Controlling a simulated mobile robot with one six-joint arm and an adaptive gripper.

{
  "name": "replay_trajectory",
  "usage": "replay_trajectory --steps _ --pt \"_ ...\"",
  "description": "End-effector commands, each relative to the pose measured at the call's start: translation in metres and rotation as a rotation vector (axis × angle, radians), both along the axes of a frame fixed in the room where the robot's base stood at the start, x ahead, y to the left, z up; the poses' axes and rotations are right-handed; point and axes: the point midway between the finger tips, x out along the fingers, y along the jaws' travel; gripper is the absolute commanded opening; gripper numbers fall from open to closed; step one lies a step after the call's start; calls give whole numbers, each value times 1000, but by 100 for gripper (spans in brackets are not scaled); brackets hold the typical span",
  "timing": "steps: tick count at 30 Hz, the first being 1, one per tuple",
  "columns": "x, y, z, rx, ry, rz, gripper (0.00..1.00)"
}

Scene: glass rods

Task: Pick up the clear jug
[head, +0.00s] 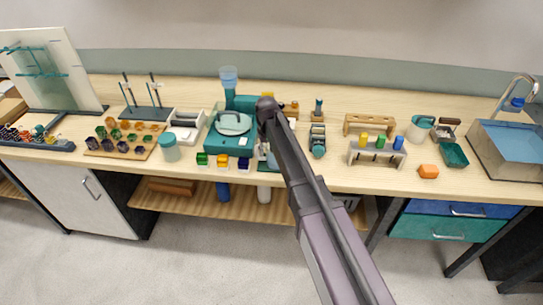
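A pale, see-through vessel with a teal rim and what looks like a handle, probably the clear jug (420,128), stands upright on the bench right of centre, just left of the sink area. My arm rises from the bottom of the head view and crosses the bench at the centre, well left of this jug. The arm's dark rounded end shows in front of the teal apparatus.
A wooden rack (369,123) and a pale rack (377,156) with coloured blocks stand left of the jug. The sink (509,147) is at the right. A teal apparatus (232,124) stands behind my arm.

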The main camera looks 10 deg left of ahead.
Motion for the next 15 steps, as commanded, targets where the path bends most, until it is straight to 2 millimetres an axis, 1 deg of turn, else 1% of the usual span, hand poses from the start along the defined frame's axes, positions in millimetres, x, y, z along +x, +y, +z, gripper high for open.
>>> replay_trajectory --steps 1,2,3,4,15 --pt "0 0 0 0 0 0 26" --pt "0 0 0 0 0 0 17" --pt "0 0 0 0 0 0 5" --pt "0 0 0 0 0 0 0" --pt "0 0 0 0 0 0 0"
